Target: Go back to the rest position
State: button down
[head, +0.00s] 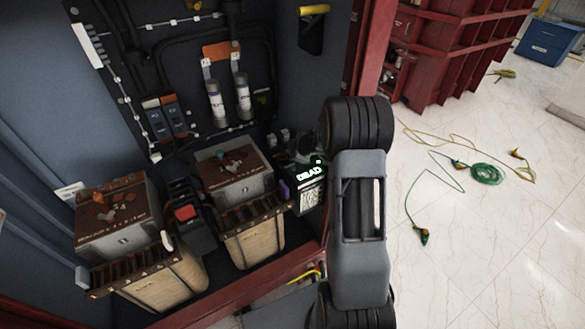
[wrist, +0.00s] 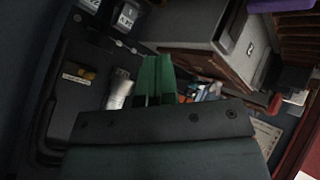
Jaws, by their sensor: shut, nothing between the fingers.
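My gripper (wrist: 155,78) shows in the wrist view as two green fingers closed together beyond a dark palm, with nothing held between them. It is inside or close to the cabinet, with a grey metal box (wrist: 225,30) just beyond and to the right of the fingers. In the head view my arm crosses the cabinet's right edge, and my gripper cannot be made out there. A small device with a lit green "DEAD" display (head: 310,173) sits just left of my arm.
The cabinet holds two rusty-topped boxes (head: 118,215) (head: 233,168), a red-buttoned unit (head: 186,213) and two grey cylinders (head: 216,103) (head: 243,97). Its red front sill (head: 240,297) borders the opening. Green cable (head: 487,174) lies on the open pale floor at right.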

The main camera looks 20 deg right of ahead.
dwell(0.3)
jog(key=s+r+m+t+h, duration=0.1)
jog(key=s+r+m+h, duration=0.2)
jog(key=r, duration=0.4)
jog(key=s+r+m+h, duration=0.3)
jog(key=r+m, duration=0.1)
jog(key=r, duration=0.3)
jog(key=s+a+m+g+y, duration=0.1)
jog(key=s+a, duration=0.3)
jog(key=s, duration=0.4)
jog(key=s+a+m+g+y, duration=0.1)
jog(key=s+a+m+g, duration=0.1)
jog(key=s, duration=0.5)
jog(key=s+a+r+m+g+y, duration=0.1)
jog(key=s+a+m+g, duration=0.1)
jog(key=s+a, duration=0.4)
jog(key=s+g, duration=0.1)
jog(key=s, duration=0.1)
jog(key=shift+s+m, duration=0.3)
jog(key=shift+s, duration=0.05)
